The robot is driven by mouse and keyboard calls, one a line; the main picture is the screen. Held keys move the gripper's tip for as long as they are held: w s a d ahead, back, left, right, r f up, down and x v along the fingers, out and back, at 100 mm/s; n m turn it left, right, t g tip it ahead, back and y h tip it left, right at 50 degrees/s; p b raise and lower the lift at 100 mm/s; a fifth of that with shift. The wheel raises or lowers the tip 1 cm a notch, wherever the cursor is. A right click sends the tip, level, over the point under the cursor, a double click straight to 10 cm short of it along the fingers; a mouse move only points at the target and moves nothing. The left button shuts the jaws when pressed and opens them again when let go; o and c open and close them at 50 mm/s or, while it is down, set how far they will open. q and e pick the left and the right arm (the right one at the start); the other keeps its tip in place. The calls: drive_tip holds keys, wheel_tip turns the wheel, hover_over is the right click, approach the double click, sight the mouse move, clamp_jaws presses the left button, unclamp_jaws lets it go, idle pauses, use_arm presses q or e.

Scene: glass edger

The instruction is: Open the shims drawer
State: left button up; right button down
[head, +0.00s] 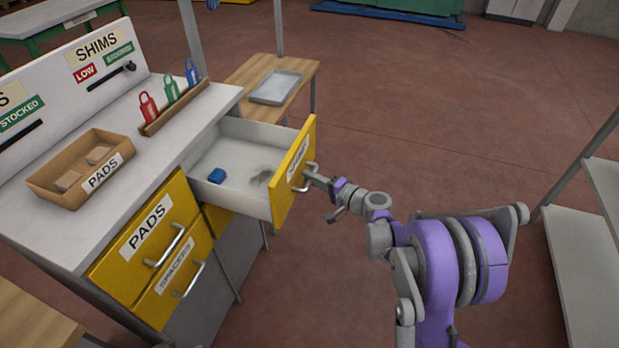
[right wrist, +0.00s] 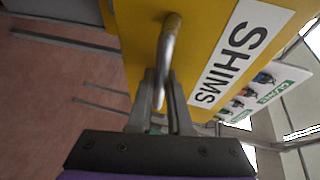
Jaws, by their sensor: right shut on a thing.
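The shims drawer (head: 291,172) has a yellow front and stands pulled well out of the cabinet. Its white inside shows a blue block (head: 217,176) and a small greyish-brown item (head: 262,176). In the right wrist view the drawer front (right wrist: 190,50) bears a white SHIMS label (right wrist: 240,52). My right gripper (head: 310,177) is at the drawer's metal handle. In the right wrist view its fingers (right wrist: 161,100) are shut around the handle bar (right wrist: 168,45). My left gripper is not in view.
The PADS drawer (head: 146,238) and spacer drawer (head: 175,275) below it are closed. On the bench top are a PADS box (head: 80,170) and a rack (head: 174,106) with red, green and blue tags. A wooden table with a grey tray (head: 276,87) stands behind. Floor is clear at right; shelving (head: 590,250) stands far right.

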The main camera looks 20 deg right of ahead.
drive_tip(key=c, duration=1.1)
unclamp_jaws()
drive_tip(key=v, duration=1)
drive_tip(key=shift+s+d+r, duration=0.15)
drive_tip(key=shift+s+d, duration=0.1)
drive_tip(key=shift+s, duration=0.05)
drive_tip(key=shift+a, duration=0.1)
drive_tip(key=s+a+r+n+g+p, duration=0.35)
drive_tip(key=s+a, duration=0.25)
drive_tip(key=a, duration=0.2)
drive_tip(key=s+r+n+g+h+p, duration=0.1)
drive_tip(key=s+n+h, duration=0.1)
drive_tip(key=s, duration=0.4)
drive_tip(key=s+n+g+h+p, duration=0.2)
drive_tip(key=s+n+h, duration=0.1)
drive_tip(key=s, duration=0.4)
drive_tip(key=s+r+n+g+h+p, duration=0.1)
drive_tip(key=s+n+g+h+p, duration=0.1)
drive_tip(key=s, duration=0.5)
drive_tip(key=shift+d+r+h, duration=0.3)
drive_tip(key=shift+h, duration=0.3)
